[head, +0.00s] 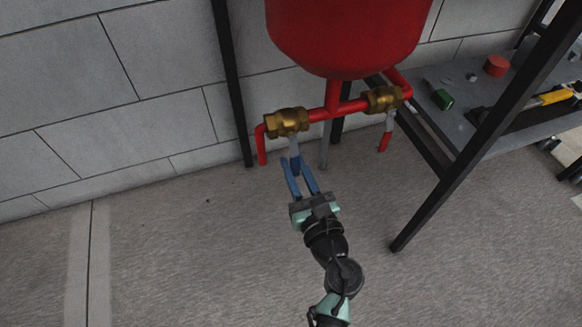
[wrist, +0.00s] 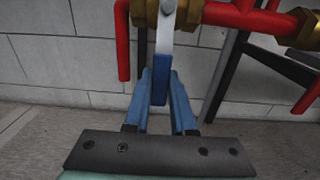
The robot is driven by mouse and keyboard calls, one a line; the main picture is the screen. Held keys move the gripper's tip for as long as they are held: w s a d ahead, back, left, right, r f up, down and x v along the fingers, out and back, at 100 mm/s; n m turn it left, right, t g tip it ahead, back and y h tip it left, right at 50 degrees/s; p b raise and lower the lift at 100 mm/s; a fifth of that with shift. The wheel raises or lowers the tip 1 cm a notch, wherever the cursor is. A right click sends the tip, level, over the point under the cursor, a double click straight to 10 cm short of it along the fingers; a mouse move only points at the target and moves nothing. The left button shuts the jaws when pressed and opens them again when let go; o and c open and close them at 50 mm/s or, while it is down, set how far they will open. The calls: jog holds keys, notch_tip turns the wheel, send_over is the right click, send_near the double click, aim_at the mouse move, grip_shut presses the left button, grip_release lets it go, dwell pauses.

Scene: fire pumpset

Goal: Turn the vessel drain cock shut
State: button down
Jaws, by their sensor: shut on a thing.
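Two brass cocks sit on the red pipework under the red vessel (head: 345,35). The left brass cock (head: 287,121) has a pale lever with a blue grip (wrist: 161,79), pointing down, roughly square to the horizontal pipe. My gripper (head: 292,163) reaches it from below and in front, its blue fingers shut on the blue grip, one on each side. No label shows which one is the vessel drain cock. In the wrist view the left cock's body (wrist: 167,18) is cut off at the top.
A black frame leg (head: 445,190) stands to the right of my gripper, and another (head: 232,85) stands behind to the left. A grey bench (head: 520,125) with parts is at right. A block wall (head: 90,85) is close behind. The floor at left is clear.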

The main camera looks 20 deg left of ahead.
jog(key=shift+d, duration=0.15)
jog(key=c, duration=0.7)
grip_release()
jog(key=shift+c, duration=0.2)
jog(key=p+v, duration=0.5)
jog(key=v, duration=0.8)
